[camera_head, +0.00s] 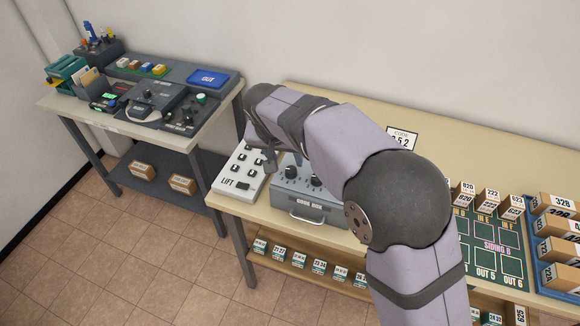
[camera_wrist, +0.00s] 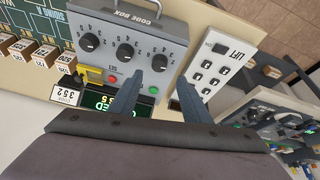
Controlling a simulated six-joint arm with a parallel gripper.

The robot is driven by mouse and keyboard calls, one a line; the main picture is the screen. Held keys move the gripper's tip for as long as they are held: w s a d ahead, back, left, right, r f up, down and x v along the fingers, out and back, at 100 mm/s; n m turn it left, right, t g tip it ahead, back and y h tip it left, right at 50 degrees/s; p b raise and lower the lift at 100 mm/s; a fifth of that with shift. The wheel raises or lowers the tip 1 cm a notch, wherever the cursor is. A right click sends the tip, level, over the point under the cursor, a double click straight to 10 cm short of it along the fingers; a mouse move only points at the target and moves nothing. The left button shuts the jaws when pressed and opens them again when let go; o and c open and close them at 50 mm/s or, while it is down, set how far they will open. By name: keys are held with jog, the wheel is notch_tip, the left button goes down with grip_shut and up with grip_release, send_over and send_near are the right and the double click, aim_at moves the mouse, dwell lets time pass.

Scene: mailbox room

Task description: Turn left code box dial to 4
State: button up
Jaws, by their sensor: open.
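The grey code box (camera_head: 305,205) stands on the right table, partly hidden by my arm. Its left dial (camera_head: 291,172) is a dark round knob. The wrist view shows the box upside down, with the left dial (camera_wrist: 160,62) at the right of a row of three dark knobs. I cannot read which number it points to. My gripper (camera_wrist: 173,83) is open and empty. I cannot tell whether a finger touches the dial.
The white lift panel (camera_head: 238,172) with black buttons lies left of the box. In the wrist view a code card reading 352 (camera_wrist: 67,94), a yellow part (camera_wrist: 90,75) and red and green buttons are near the dials. Small cartons (camera_head: 487,200) stand at the right.

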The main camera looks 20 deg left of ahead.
aim_at(291, 170)
jog(key=shift+d+m, duration=0.1)
jog(key=shift+m, duration=0.8)
jog(key=shift+f, duration=0.1)
jog(key=shift+p+x, duration=1.35)
jog(key=shift+x, duration=2.25)
jog(key=c, duration=1)
